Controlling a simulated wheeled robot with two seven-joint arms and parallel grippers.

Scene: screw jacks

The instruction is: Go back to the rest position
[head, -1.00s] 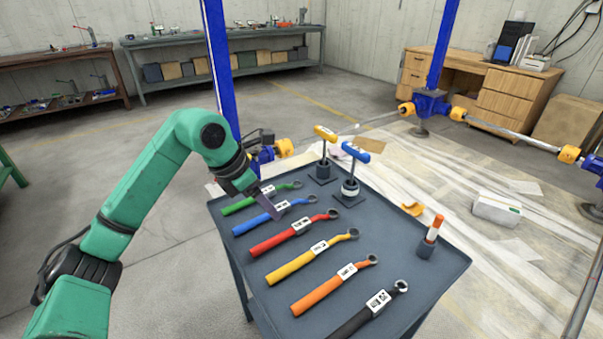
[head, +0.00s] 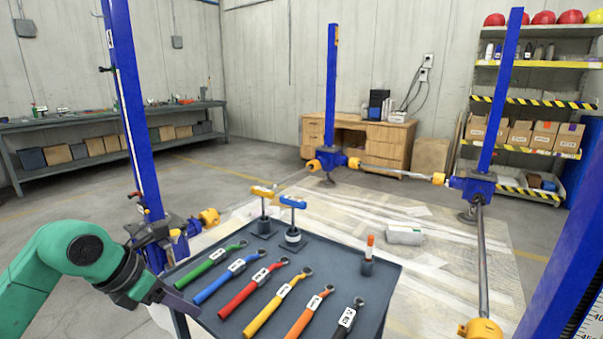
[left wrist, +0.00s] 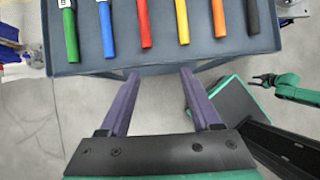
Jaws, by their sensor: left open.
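My left gripper (head: 178,303) is at the near left edge of the grey tool table in the head view. In the left wrist view its two purple fingers (left wrist: 160,88) are spread apart with nothing between them. They point at the table's edge, short of the coloured wrench handles. My right gripper (left wrist: 264,80) shows small at the right of the left wrist view, apart from the table; its jaws are too small to judge. It is not in the head view.
The grey table (head: 380,290) holds a row of green, blue, red (head: 252,288), yellow, orange and black wrenches. Two T-handled tools (head: 292,220) and an orange-capped marker (head: 369,250) stand upright on it. Blue screw-jack columns (head: 140,110) and shafts surround the sheeted floor. A white box (head: 404,235) lies there.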

